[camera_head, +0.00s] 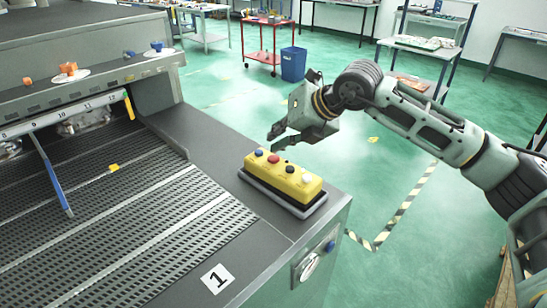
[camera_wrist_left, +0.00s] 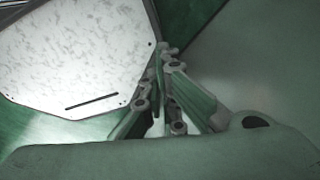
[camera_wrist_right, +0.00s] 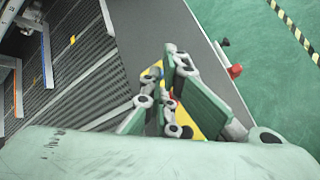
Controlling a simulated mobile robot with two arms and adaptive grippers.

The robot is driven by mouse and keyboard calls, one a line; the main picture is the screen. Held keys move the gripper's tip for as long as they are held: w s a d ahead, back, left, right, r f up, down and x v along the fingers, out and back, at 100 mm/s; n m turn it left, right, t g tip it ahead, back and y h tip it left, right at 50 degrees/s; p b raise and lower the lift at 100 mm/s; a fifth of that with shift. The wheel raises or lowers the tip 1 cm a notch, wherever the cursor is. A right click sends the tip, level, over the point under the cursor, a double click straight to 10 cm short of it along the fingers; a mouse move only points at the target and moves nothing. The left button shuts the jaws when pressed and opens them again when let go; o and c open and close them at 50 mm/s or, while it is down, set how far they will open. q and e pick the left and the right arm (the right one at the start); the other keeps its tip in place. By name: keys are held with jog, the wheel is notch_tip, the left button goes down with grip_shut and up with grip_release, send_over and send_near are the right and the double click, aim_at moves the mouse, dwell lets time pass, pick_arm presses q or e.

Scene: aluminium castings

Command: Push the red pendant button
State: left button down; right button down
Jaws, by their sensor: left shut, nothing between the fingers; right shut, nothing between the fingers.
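The yellow pendant (camera_head: 284,184) lies in a dark tray on the grey machine top, with blue, red, black and white buttons in a row. Its red button (camera_head: 273,158) is second from the far left end. My right gripper (camera_head: 272,137) is shut and empty, with its tips above and just beyond the blue and red buttons, seemingly apart from them. In the right wrist view the fingers hide most of the pendant (camera_wrist_right: 188,118). My left gripper (camera_wrist_left: 160,62) is shut and empty, and shows only in the left wrist view.
A red knob (camera_wrist_right: 235,71) and a black knob (camera_wrist_right: 225,42) stick out at the machine's side. A blue bin (camera_head: 293,64) and red cart (camera_head: 268,40) stand behind on green floor.

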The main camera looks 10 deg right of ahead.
jog(key=shift+f, duration=0.15)
dwell(0.5)
jog(key=shift+f+b, duration=0.3)
jog(key=shift+b, duration=0.35)
jog(key=shift+f+b, duration=0.5)
jog(key=shift+b, duration=0.05)
dwell(0.4)
jog(key=shift+r, duration=0.1)
dwell(0.3)
jog(key=shift+r+p, duration=0.3)
jog(key=shift+r, duration=0.55)
notch_tip(320, 180, up, 5)
jog(key=shift+p, duration=1.2)
jog(key=shift+s+f, duration=0.1)
